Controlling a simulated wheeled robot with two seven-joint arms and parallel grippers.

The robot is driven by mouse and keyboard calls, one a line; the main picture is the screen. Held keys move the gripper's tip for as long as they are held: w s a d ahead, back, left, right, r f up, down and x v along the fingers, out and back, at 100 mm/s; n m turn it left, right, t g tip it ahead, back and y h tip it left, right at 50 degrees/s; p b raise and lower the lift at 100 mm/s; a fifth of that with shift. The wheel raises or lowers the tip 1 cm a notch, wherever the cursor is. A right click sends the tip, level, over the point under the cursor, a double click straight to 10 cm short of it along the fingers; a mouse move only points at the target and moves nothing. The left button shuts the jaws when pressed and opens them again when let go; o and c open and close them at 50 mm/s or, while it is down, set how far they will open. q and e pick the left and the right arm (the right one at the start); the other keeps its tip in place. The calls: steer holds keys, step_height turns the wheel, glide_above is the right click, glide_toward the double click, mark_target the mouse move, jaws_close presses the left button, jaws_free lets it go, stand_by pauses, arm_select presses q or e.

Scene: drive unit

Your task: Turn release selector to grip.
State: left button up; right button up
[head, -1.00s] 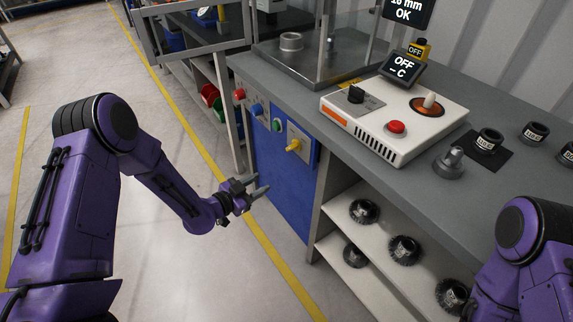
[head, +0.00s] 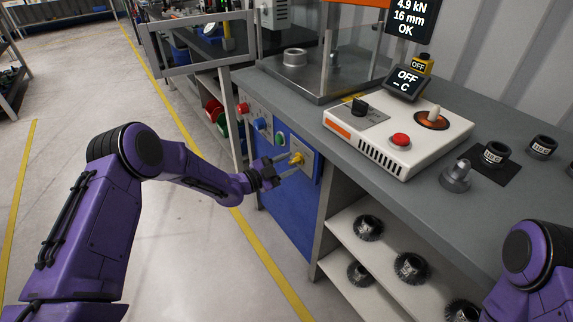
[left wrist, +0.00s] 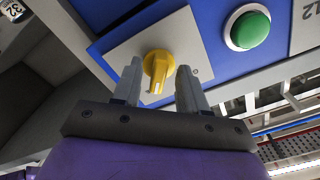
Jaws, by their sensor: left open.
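The yellow release selector knob (head: 296,159) sits on a plate on the blue front panel (head: 290,210) of the workbench. It also shows in the left wrist view (left wrist: 158,68), with its handle pointing down in that picture. My left gripper (head: 291,164) is open at the knob; in the left wrist view its two fingers (left wrist: 158,88) stand on either side of the knob with a gap at each side. Any labels around the knob are too small or hidden to read. My right arm shows at the lower right, but its gripper is out of view.
A green button (left wrist: 247,28) sits beside the selector plate. A red button (head: 243,108) and a blue knob (head: 260,123) are farther left on the panel. A white control box (head: 385,160) with a red button stands on the bench. Open shelves (head: 345,225) holding dark round parts lie right of the panel.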

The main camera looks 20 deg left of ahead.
arm_select(q)
jaws_close()
steer(key=n, duration=0.3)
steer(key=shift+f+b, duration=0.1)
steer(key=shift+b, duration=0.3)
steer(key=n, duration=0.4)
steer(key=shift+s+d+n, duration=0.1)
steer(key=shift+n, duration=0.2)
steer(key=n, duration=0.3)
steer(key=shift+n, duration=0.3)
steer(key=shift+s+d+n, duration=0.1)
steer(key=shift+n, duration=2.1)
